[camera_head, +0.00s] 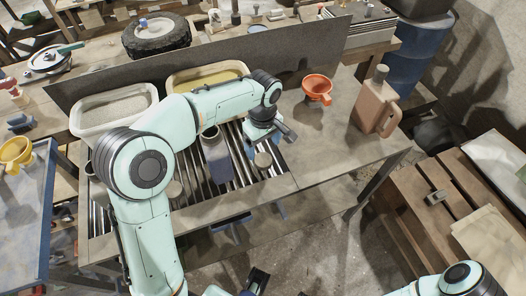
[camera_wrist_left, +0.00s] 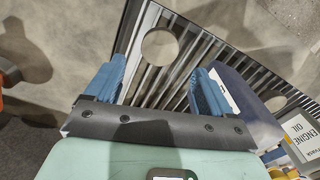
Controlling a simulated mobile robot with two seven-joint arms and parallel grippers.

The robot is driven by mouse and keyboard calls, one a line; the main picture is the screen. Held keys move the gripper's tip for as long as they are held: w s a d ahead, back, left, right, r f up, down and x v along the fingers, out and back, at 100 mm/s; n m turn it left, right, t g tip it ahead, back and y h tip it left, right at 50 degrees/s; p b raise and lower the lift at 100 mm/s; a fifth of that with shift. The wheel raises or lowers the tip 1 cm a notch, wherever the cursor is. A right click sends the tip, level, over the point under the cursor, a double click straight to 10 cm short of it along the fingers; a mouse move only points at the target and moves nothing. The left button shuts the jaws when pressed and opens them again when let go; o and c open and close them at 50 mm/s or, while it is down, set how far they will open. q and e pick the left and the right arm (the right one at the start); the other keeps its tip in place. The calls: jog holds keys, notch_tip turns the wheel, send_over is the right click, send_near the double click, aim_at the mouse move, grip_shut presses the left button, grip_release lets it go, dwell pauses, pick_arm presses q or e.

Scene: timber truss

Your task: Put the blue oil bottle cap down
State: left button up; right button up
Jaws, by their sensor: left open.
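My left gripper (camera_head: 270,138) is open over the roller rack, with its two blue fingers apart and nothing between them in the left wrist view (camera_wrist_left: 158,82). A round grey-beige disc (camera_head: 262,160), which looks like the cap, lies flat on the rollers just below the gripper. In the left wrist view the disc (camera_wrist_left: 160,46) lies beyond the fingertips, apart from both. A blue-grey oil bottle (camera_head: 216,158) stands on the rack to the left, and its side (camera_wrist_left: 240,105) shows close to the right finger. My right gripper (camera_head: 256,282) seems partly visible at the bottom edge.
A second round disc (camera_head: 173,188) lies farther left. An orange funnel (camera_head: 317,90) and a brown jug (camera_head: 377,105) stand on the bench to the right. White (camera_head: 84,130) and yellow-filled (camera_head: 180,84) bins stand behind the rack. The bench right of the rack is mostly clear.

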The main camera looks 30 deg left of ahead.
pick_arm(q)
notch_tip(320, 180, up, 6)
jog(key=shift+f+p, duration=0.25)
jog(key=shift+p, duration=0.1)
dwell(0.4)
